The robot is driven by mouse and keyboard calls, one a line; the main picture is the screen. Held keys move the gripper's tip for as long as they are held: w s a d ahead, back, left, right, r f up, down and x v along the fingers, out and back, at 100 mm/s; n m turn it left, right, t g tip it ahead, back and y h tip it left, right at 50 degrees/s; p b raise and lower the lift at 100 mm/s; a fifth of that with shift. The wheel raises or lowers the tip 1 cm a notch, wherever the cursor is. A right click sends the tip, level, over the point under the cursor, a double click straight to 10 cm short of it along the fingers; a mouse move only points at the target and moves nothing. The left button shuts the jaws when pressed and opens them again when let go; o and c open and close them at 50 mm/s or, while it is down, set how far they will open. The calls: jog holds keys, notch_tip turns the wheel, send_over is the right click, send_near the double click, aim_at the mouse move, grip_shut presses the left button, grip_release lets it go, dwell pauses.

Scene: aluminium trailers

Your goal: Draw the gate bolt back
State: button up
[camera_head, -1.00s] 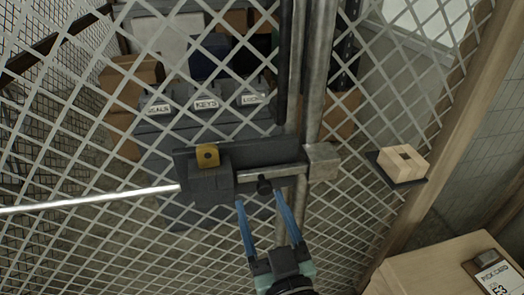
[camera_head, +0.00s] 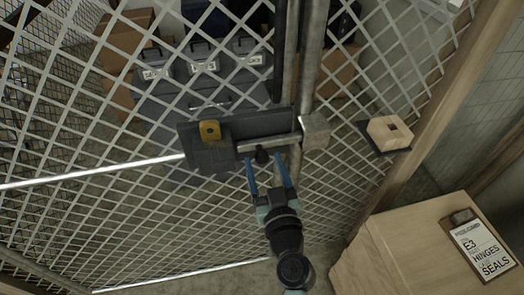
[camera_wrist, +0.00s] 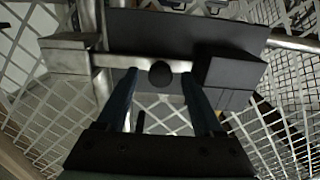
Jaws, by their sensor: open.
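The gate bolt (camera_head: 266,143) is a grey metal bar lying level on a dark plate (camera_head: 240,124) fixed to the mesh gate. Its dark round knob (camera_head: 262,156) sticks out from the bar. The bar runs from a dark housing (camera_head: 209,158) on the left to a metal keeper block (camera_head: 315,131) at the post. My gripper (camera_head: 268,168) is open, its two blue fingers pointing up on either side of the knob. In the wrist view the knob (camera_wrist: 160,74) shows between the fingertips (camera_wrist: 160,85), with gaps on both sides. I cannot tell how deep the fingers reach.
A yellow tag (camera_head: 209,130) sits on the plate. A wooden block (camera_head: 389,132) rests on a small dark shelf to the right. A wooden cabinet (camera_head: 395,245) with a clipboard (camera_head: 482,246) stands lower right. Labelled dark cases (camera_head: 205,75) stand behind the mesh.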

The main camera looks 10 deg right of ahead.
jog(key=shift+w, duration=1.25)
grip_shut()
jog(key=shift+a, duration=0.1)
dwell(0.5)
